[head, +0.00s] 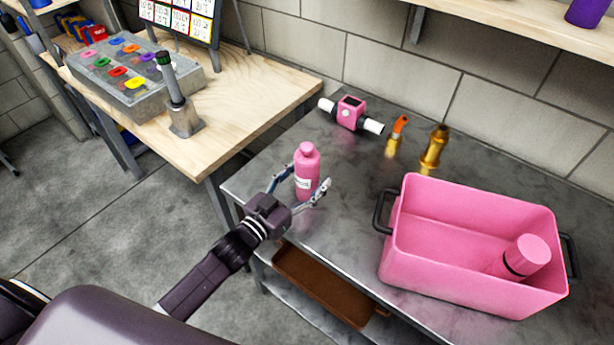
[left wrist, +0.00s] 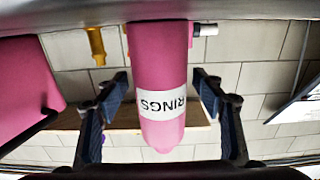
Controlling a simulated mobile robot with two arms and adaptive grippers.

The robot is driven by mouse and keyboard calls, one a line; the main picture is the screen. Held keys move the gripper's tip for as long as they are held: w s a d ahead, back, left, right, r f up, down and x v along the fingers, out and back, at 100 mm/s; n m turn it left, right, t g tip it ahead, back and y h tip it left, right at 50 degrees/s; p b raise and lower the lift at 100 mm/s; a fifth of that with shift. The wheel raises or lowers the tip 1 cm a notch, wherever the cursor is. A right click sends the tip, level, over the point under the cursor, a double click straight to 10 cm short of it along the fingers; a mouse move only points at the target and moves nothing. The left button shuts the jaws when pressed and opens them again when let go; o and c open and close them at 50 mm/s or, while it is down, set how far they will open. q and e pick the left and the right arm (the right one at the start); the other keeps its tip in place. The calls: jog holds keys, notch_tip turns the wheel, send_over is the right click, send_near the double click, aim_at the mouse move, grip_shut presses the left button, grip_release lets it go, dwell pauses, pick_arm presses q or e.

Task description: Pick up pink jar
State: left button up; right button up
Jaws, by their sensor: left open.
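The pink jar (head: 307,172) stands upright near the left end of the dark metal table, with a white label on its side. In the left wrist view the pink jar (left wrist: 158,80) appears upside down, its label reading "RINGS". My left gripper (head: 308,190) is open, with one finger on each side of the jar. In the left wrist view gaps show between the jar and both fingers of my left gripper (left wrist: 165,105). My right gripper is in neither view.
A pink crate (head: 430,265) with black handles stands at the right, holding a pink cylinder (head: 526,256). A pink device with white pipe ends (head: 351,112) and brass fittings (head: 434,147) stand behind. A wooden table (head: 250,100) adjoins at the left. Bare metal surface (head: 350,190) lies between jar and crate.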

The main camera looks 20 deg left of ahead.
pick_arm(q)
jog(key=c, duration=1.4)
jog(key=shift+o, duration=0.2)
jog(key=shift+r, duration=0.1)
